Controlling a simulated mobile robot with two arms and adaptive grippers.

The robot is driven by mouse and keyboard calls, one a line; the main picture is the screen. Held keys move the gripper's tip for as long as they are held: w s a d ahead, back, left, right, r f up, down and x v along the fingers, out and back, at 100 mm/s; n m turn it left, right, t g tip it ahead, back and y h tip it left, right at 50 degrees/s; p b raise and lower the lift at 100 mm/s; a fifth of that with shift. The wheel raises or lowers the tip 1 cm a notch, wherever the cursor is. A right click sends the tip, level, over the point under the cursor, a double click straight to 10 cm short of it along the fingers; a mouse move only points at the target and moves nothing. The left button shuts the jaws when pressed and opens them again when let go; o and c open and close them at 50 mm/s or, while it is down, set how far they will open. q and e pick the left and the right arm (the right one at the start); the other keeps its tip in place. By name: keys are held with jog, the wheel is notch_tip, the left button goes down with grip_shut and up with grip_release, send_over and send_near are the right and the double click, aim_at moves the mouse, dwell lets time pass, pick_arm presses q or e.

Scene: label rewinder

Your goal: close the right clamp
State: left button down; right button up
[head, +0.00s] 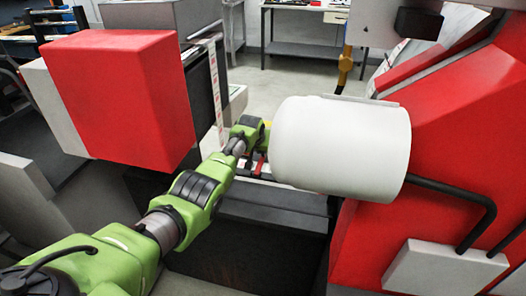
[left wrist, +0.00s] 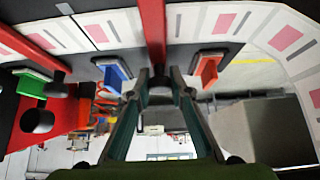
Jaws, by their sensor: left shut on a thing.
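In the left wrist view my left gripper (left wrist: 168,84) has its two fingers drawn together at the tips around the dark end of a red lever (left wrist: 153,35), which I take for the right clamp's handle. The lever comes down from the top of the picture, in front of a printed label strip (left wrist: 205,22). A second red lever (left wrist: 28,48) stands to the left with a dark knob. In the head view my left arm reaches to the machine's middle; its fingertips are hard to make out beside the white cylinder (head: 340,148). My right gripper is out of view.
In the left wrist view a blue bracket (left wrist: 113,74) and an orange-red one (left wrist: 208,69) flank the gripper, with a green one (left wrist: 32,84) farther left. In the head view a red box (head: 120,98) and a red housing (head: 455,125) bound the space on both sides.

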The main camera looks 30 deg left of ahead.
aim_at(259, 168)
pick_arm(q)
jog(key=shift+f, duration=0.1)
jog(key=c, duration=1.9)
grip_release()
jog(key=shift+o, duration=0.3)
jog(key=shift+f, duration=0.1)
jog(key=shift+r, duration=0.25)
jog(key=shift+v, duration=0.75)
jog(key=v, duration=1)
jog(key=shift+d, duration=0.15)
jog(key=shift+s+f, duration=0.15)
